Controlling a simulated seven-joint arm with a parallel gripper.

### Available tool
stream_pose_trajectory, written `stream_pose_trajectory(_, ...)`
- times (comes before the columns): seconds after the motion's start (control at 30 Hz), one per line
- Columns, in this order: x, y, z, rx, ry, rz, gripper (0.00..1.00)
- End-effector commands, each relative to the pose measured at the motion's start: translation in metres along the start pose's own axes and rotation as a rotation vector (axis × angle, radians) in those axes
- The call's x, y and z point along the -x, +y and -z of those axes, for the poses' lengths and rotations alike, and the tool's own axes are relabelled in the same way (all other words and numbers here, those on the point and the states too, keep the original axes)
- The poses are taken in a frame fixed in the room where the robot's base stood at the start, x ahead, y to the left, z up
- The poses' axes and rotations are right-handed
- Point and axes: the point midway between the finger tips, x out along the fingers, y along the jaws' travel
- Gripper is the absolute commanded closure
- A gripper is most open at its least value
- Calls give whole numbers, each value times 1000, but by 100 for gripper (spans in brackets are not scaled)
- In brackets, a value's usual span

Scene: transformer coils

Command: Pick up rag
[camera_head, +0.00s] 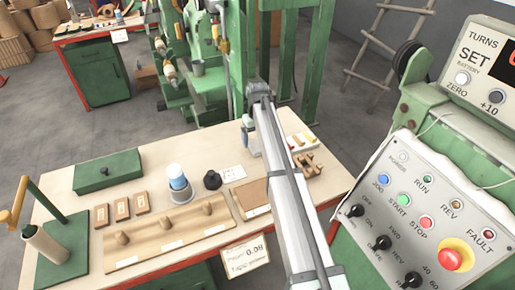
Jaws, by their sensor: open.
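I cannot make out a rag for certain in this view. A pale, thin edge (347,203) runs along the left side of the control panel, and I cannot tell whether it is cloth or part of the panel. My arm crosses the middle of the picture from the bottom edge up to a dark grey joint. No gripper fingers can be made out. The arm hides part of the workbench (75,188) and whatever lies behind it.
The bench holds a green box (108,170), a wooden peg rack (170,231), a blue-and-white container (178,182), a black knob-like piece (212,180) and a green stand with a spool (45,246). The control panel (420,215) stands close on the right. Green machinery (205,95) stands behind.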

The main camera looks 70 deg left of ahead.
Motion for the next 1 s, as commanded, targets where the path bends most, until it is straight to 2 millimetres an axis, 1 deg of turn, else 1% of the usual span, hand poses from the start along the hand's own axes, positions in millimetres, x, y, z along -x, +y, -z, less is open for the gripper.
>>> stream_pose_trajectory(0.03, -8, 1, -1, 0, -2, 1, 6)
stream_pose_trajectory(0.2, -28, 1, -1, 1, -1, 0, 6)
stream_pose_trajectory(0.3, -32, 1, -1, 1, -1, 0, 6)
stream_pose_trajectory(0.47, -31, 1, 0, 1, 0, 0, 6)
stream_pose_trajectory(1.0, -31, 1, -1, 1, -1, 0, 57)
